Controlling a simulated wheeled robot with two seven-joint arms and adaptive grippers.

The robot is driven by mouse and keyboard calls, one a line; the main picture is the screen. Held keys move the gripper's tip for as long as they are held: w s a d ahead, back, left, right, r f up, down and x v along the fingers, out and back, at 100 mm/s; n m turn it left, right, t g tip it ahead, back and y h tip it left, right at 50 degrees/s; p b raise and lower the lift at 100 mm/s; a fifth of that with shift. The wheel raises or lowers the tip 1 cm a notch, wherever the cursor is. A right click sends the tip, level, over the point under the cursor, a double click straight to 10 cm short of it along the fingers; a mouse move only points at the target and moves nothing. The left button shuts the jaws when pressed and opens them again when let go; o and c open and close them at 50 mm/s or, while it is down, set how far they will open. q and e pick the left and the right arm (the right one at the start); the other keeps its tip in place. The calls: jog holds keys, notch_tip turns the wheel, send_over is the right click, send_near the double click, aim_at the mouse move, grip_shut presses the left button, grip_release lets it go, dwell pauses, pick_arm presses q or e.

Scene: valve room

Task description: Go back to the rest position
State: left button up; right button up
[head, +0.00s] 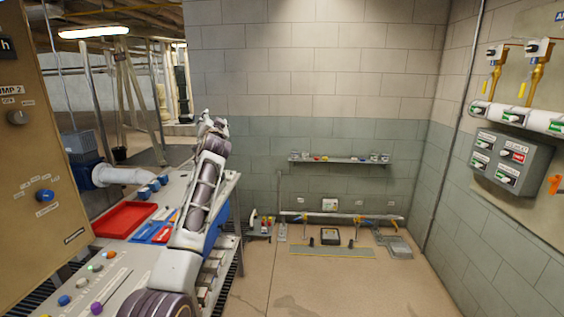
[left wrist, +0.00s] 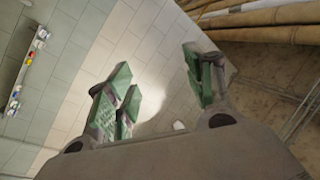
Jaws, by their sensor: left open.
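My left arm comes up from the bottom of the head view and reaches away over the bench. My left gripper (head: 212,124) is at its far end, raised above the bench and in front of the back wall. In the left wrist view the gripper (left wrist: 165,95) has its green-padded fingers spread apart with nothing between them. Wall and ceiling show behind the fingers. My right gripper is not in view.
Below the arm is a bench (head: 130,262) with a red tray (head: 125,219), a blue tray (head: 153,232) and several coloured knobs. A tan panel (head: 40,130) stands at left. A shelf (head: 340,160) is on the back wall. A grey switch box (head: 512,160) hangs at right. The middle floor is clear.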

pick_arm(q)
jog(key=w+d+f+g+h, duration=0.1)
jog(key=d+f+g+h, duration=0.15)
jog(key=f, duration=1.55)
jog(key=w+d+f+g+h, duration=0.1)
jog(key=d+f+h, duration=0.25)
jog(key=f, duration=1.35)
jog(key=s+a+f+g, duration=0.15)
jog(key=s+f, duration=0.45)
jog(key=f, duration=0.7)
jog(key=s+f+n+g, duration=0.15)
jog(key=s+f, duration=0.45)
jog(key=f, duration=0.6)
jog(key=s+a+f+g, duration=0.15)
jog(key=s+f, duration=0.45)
jog(key=f, duration=0.7)
jog(key=s+a+f+g, duration=0.1)
jog(key=s+f+g, duration=0.2)
jog(key=s+f, duration=1.05)
jog(key=s+a+f+g, duration=0.2)
jog(key=s+f, duration=0.8)
jog(key=s, duration=0.6)
jog(key=s+a+f+g, duration=0.1)
jog(key=s+f, duration=0.3)
jog(key=s, duration=1.4)
jog(key=s+f+g, duration=0.4)
jog(key=s+f, duration=0.1)
jog(key=s, duration=1.4)
jog(key=shift+s+a+y, duration=0.3)
jog(key=shift+a, duration=0.05)
